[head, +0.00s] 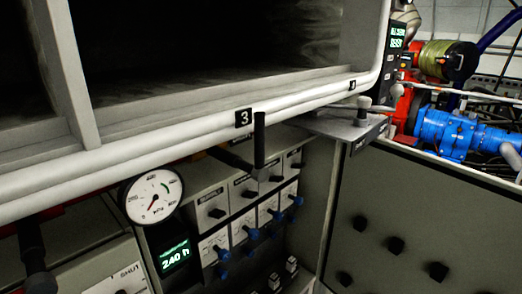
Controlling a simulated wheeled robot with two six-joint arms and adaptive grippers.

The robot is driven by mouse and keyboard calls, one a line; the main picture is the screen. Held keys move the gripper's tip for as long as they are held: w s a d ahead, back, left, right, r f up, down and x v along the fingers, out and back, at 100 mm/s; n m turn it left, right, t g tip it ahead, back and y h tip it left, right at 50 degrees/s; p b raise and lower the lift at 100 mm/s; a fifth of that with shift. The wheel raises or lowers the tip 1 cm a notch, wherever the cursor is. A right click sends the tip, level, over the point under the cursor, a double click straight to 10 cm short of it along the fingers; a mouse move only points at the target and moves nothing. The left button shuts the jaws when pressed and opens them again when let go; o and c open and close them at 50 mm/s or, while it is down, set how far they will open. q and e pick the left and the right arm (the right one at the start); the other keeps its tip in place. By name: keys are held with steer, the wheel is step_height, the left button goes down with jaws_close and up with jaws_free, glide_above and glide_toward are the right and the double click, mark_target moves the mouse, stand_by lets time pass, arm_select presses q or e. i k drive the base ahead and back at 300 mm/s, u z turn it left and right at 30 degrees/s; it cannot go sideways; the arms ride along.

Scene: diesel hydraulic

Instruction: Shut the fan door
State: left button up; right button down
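I cannot pick out the fan door for certain in the head view. A large flat grey panel (423,215) with several dark round knobs stands at the lower right, at an angle to the instrument wall. No label on it can be read, so I cannot tell whether it is the fan door. A small grey ledge (345,126) with a knob on top is fixed near its upper left corner. Neither of my grippers can be made out in this view.
A pale rail (190,135) with number tags crosses in front of a dark, empty compartment. Below are a round gauge (152,196), a green display (175,256) and several blue-handled valves (251,233). A blue pump (447,133) and red machinery stand at the right.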

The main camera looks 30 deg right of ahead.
mark_target(403, 220)
steer(key=k, duration=1.65)
steer(key=u, duration=3.05)
steer(key=k, duration=2.95)
steer(key=z, duration=2.55)
steer(key=i, duration=0.5)
steer(key=u, duration=0.05)
